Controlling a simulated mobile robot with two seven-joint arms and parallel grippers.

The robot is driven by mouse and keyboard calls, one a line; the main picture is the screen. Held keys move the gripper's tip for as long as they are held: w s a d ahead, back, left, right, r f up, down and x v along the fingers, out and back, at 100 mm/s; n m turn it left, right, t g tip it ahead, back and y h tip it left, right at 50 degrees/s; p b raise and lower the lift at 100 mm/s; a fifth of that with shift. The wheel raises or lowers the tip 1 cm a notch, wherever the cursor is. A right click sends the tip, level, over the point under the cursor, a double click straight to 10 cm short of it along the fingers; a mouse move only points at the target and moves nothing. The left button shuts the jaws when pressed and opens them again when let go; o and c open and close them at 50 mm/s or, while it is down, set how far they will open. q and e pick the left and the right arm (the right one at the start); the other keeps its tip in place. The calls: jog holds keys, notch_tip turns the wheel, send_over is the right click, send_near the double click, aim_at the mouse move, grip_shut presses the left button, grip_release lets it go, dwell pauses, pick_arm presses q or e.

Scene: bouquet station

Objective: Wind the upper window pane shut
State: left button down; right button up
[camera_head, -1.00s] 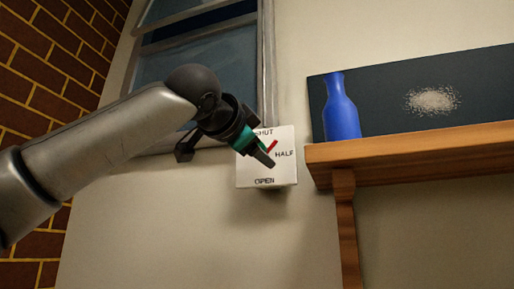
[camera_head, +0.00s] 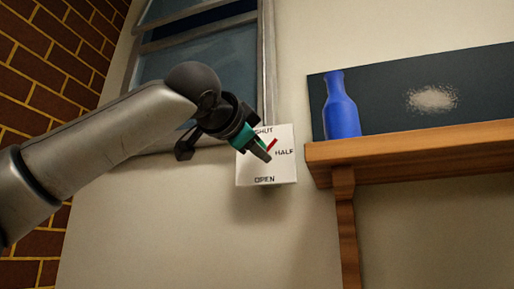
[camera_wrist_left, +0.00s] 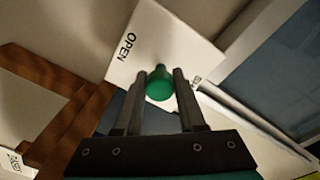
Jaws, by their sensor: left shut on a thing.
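A white control box (camera_head: 270,170) marked SHUT, HALF and OPEN is on the wall below the window's right side. A red pointer (camera_head: 271,145) on its face points up and right, between SHUT and HALF. My left gripper (camera_head: 264,154) is in front of the box. The left wrist view shows its fingers (camera_wrist_left: 158,100) shut on a green knob (camera_wrist_left: 160,82) in front of the box (camera_wrist_left: 165,40). The fingers hide part of the dial. The window (camera_head: 207,65) is at upper left, with a dark strip (camera_head: 205,20) near its top. My right gripper is out of view.
A wooden shelf (camera_head: 420,145) on a bracket (camera_head: 346,215) is close to the box's right. It carries a blue vase (camera_head: 340,108) before a dark panel (camera_head: 390,95). A brick wall (camera_head: 60,60) is at left. The wall below the box is clear.

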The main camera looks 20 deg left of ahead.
pick_arm(q)
jog(key=shift+d+f+n, duration=0.1)
jog(key=shift+n, duration=0.2)
jog(key=n+b, duration=0.1)
jog(key=n, duration=0.3)
jog(key=shift+f+n+b, duration=0.1)
jog(key=shift+n+b, duration=0.6)
jog(key=shift+n, duration=1.3)
jog(key=c, duration=0.5)
grip_release()
jog(key=shift+t, duration=0.3)
jog(key=s+a+b, duration=0.1)
jog(key=s+b, duration=0.3)
jog(key=s, duration=1.1)
jog(key=shift+s+f, duration=0.15)
